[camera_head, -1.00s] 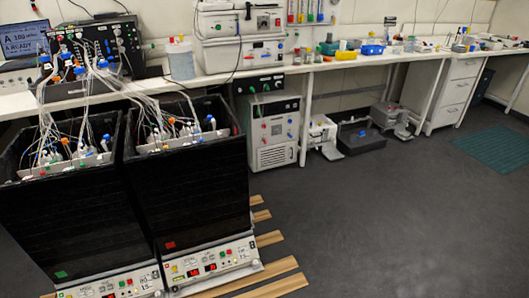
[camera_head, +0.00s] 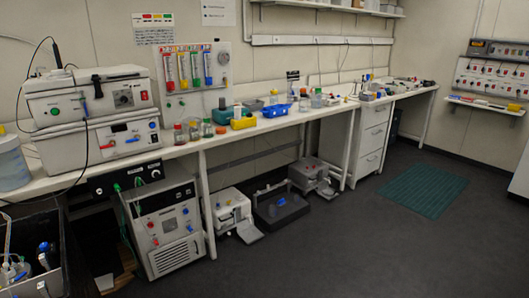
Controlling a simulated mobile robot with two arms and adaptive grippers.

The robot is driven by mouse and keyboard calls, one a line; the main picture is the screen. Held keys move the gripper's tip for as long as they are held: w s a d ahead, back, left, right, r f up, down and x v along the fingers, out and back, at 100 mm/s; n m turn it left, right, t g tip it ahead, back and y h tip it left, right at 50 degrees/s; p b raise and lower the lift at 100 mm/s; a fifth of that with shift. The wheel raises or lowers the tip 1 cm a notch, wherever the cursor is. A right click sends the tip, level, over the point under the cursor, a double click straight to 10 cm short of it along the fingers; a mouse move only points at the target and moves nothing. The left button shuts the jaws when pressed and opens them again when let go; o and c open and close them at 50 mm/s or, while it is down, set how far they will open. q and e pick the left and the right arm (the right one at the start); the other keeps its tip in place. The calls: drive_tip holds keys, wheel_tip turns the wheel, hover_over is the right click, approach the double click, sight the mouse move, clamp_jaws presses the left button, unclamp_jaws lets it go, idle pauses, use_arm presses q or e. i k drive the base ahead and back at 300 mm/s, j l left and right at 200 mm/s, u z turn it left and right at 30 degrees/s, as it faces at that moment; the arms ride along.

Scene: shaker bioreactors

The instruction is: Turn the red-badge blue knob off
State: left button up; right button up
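Neither gripper is in view. The red badge and its knob panel are not in view now. Only the top corner of a black shaker box (camera_head: 72,262) shows at the bottom left. Inside it are tubes, bottles and a blue-topped fitting (camera_head: 44,247). The box's front and its panel are outside the picture.
A long white bench (camera_head: 270,124) runs along the wall with instruments and bottles. Under it stand a grey floor unit (camera_head: 166,225), a white device (camera_head: 228,209) and a black tray device (camera_head: 280,205). Dark floor lies open to the right, with a green mat (camera_head: 424,190).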

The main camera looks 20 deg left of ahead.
sight(44, 246)
drive_tip(key=i+u, duration=0.2)
drive_tip(key=i, duration=0.3)
drive_tip(key=i+l+u, duration=0.2)
drive_tip(key=i, duration=0.3)
drive_tip(key=i+u, duration=0.2)
drive_tip(key=u, duration=0.3)
drive_tip(key=i+l+u, duration=0.1)
drive_tip(key=u, duration=0.4)
drive_tip(key=i+l+u, duration=0.2)
drive_tip(key=u, duration=0.3)
drive_tip(key=i+l+u, duration=0.1)
drive_tip(key=u, duration=0.3)
drive_tip(key=i+l+u, duration=0.2)
drive_tip(key=u, duration=0.2)
drive_tip(key=i+l+u, duration=0.2)
drive_tip(key=u, duration=0.25)
drive_tip(key=i+l+u, duration=0.2)
drive_tip(key=u, duration=0.2)
drive_tip(key=l+u, duration=0.4)
drive_tip(key=i+l+u, duration=0.2)
drive_tip(key=l+u, duration=0.3)
drive_tip(key=l, duration=0.45)
drive_tip(key=l+u, duration=0.5)
drive_tip(key=l, duration=0.45)
drive_tip(key=k+j+z, duration=0.1)
drive_tip(key=z, duration=0.3)
drive_tip(key=k+j+z, duration=0.1)
drive_tip(key=z, duration=0.25)
drive_tip(key=k+j+z, duration=0.15)
drive_tip(key=z, duration=0.25)
